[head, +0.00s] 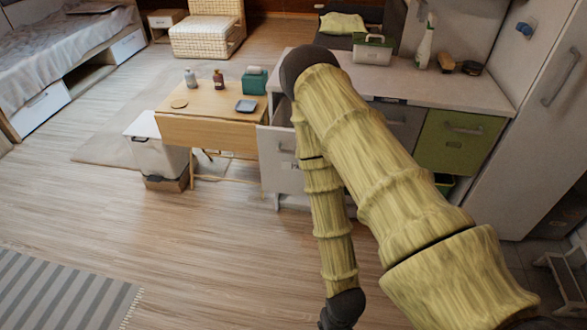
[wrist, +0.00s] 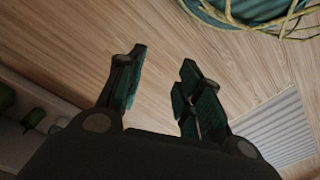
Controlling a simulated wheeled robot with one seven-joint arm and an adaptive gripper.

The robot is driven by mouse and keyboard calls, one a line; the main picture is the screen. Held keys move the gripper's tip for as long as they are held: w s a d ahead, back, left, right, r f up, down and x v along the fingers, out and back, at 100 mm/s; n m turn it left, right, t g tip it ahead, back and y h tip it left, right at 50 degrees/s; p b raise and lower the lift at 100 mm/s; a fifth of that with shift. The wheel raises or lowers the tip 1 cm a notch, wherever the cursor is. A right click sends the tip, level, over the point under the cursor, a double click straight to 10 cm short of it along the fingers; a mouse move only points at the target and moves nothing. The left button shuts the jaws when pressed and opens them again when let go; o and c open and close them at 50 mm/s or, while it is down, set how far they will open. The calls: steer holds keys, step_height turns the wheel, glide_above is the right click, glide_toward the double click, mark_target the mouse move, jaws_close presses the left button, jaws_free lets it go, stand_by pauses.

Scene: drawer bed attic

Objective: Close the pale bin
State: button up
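The pale bin (head: 276,158) is a whitish pull-out front with a handle at the left end of the counter. It stands out from the counter's front, and a gap shows behind its top edge. My arm hides its right part. My gripper is mostly cut off at the bottom edge of the head view, low and nearer the camera than the bin. In the wrist view my gripper (wrist: 161,78) is open and empty, its two dark green fingers apart over wooden floor. The pale bin does not clearly show in the wrist view.
A wooden table (head: 205,104) stands close left of the pale bin. A white lidded box (head: 158,157) stands beside that table. A green bin front (head: 447,148) and a grey one (head: 402,125) are farther right. A striped rug (head: 62,290) lies front left; the floor between is clear.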

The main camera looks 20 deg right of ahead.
steer(key=w+a+f+m, duration=0.1)
steer(key=w+a+f+m+t+b, duration=0.1)
steer(key=w, duration=0.1)
steer(key=w+f+b, duration=0.1)
steer(key=w, duration=0.1)
steer(key=shift+a+m+t, duration=0.3)
steer(key=shift+a+m, duration=0.1)
jaws_close()
steer(key=w+a+m+t+b, duration=0.4)
steer(key=w+m, duration=0.4)
steer(key=w, duration=0.4)
steer(key=w+a+m+t+b, duration=0.2)
steer(key=w+m+t+b, duration=0.35)
steer(key=w, duration=0.55)
steer(key=m+t+h+b, duration=0.4)
steer(key=m+h+b, duration=0.65)
steer(key=m, duration=1.45)
glide_toward(285, 161)
steer(key=shift+y, duration=0.35)
steer(key=x, duration=0.2)
steer(key=b+x, duration=0.1)
steer(key=x, duration=0.1)
steer(key=b+x, duration=0.1)
steer(key=x, duration=0.2)
steer(key=shift+d+r, duration=0.15)
steer(key=shift+r, duration=0.15)
